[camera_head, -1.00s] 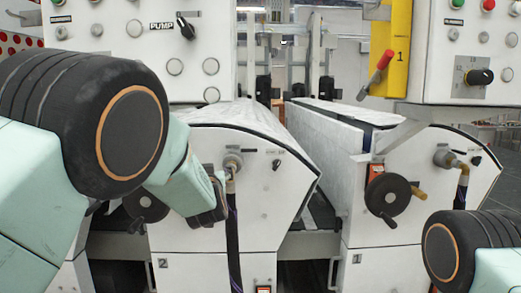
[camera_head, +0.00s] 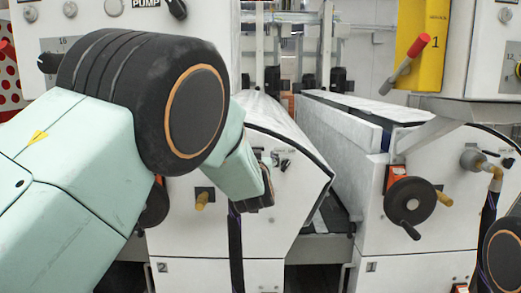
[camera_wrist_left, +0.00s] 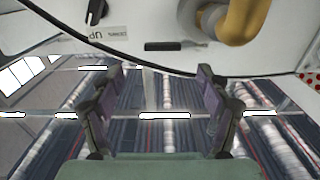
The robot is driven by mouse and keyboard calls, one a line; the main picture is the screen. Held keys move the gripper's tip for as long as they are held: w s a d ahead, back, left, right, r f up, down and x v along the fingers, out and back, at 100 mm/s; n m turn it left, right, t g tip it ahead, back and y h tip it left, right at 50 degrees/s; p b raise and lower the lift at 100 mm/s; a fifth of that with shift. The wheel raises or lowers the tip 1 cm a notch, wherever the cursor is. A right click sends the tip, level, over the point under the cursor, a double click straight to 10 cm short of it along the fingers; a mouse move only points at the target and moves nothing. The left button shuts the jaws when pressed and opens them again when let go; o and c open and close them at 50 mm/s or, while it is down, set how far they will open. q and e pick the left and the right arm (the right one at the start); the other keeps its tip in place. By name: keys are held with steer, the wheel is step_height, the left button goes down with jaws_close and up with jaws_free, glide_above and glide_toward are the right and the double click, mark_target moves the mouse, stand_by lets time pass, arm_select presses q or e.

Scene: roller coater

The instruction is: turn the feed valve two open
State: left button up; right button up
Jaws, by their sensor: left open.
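Unit 2 of the roller coater (camera_head: 280,230) is the white housing in the middle of the head view. A short tan fitting (camera_head: 203,198) on a dark plate sticks out of its front; I cannot tell whether it is the feed valve. My left gripper (camera_head: 266,185) is in front of this unit, hiding the grey hub above the dark hose (camera_head: 236,245). In the left wrist view my left gripper (camera_wrist_left: 156,108) is open and empty. A yellow-brass elbow (camera_wrist_left: 243,20) on a grey hub is beyond the fingers, at the top. My right gripper is out of view.
Unit 1, at right, has a black handwheel (camera_head: 410,203), a tan fitting (camera_head: 445,199) and a brass elbow (camera_head: 489,168). A red-handled lever (camera_head: 408,63) is above. An up/down switch (camera_wrist_left: 96,12) is on the panel. A gap separates the units.

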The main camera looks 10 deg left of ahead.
arm_select(q)
steer(key=w+a+p, duration=0.1)
steer(key=w+p, duration=0.1)
steer(key=w, duration=0.4)
steer(key=shift+w+a, duration=0.3)
steer(key=shift+a, duration=0.05)
steer(key=shift+w+a, duration=0.1)
steer(key=c, duration=0.5)
jaws_close()
